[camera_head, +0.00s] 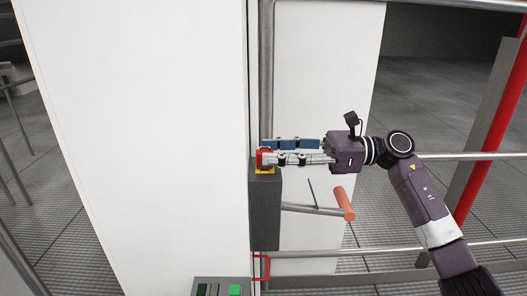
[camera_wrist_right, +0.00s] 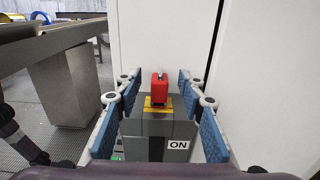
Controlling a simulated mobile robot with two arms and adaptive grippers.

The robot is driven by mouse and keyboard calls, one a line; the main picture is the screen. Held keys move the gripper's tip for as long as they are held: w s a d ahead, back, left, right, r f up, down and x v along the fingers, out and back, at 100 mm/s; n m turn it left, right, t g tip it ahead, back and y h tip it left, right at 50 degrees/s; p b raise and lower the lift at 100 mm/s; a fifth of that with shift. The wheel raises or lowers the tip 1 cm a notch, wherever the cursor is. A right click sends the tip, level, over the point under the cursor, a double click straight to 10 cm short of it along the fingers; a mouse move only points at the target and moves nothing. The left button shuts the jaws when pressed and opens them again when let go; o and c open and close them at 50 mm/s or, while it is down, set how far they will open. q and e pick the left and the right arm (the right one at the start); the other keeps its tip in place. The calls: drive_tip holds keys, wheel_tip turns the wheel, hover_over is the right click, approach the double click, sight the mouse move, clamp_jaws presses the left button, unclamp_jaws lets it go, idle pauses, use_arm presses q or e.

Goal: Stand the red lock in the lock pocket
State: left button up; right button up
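The red lock (camera_head: 264,155) stands upright on a yellow piece (camera_head: 265,171) on top of a grey box beside the white wall. In the right wrist view the lock (camera_wrist_right: 159,88) is centred above the yellow piece (camera_wrist_right: 158,105); I cannot tell whether it sits inside a pocket. My right gripper (camera_head: 268,152) reaches in from the right. Its blue-padded fingers (camera_wrist_right: 158,84) are spread either side of the lock, with visible gaps in the wrist view, so it is open. The left gripper is not in view.
The grey box (camera_head: 265,215) carries an ON label (camera_wrist_right: 178,145) and a lever with an orange grip (camera_head: 345,203) below my right gripper. A red bracket (camera_head: 262,267) and a panel with a green button (camera_head: 235,290) are lower down. Metal rails (camera_head: 455,157) cross on the right.

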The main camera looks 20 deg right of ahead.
drive_tip(key=shift+p+x, duration=0.5)
drive_tip(key=shift+x, duration=0.75)
drive_tip(key=shift+c, duration=0.3)
drive_tip(key=c, duration=0.5)
drive_tip(key=shift+c, duration=1.4)
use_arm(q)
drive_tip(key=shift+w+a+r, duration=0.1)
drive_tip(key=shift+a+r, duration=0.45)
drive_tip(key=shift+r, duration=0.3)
use_arm(e)
clamp_jaws()
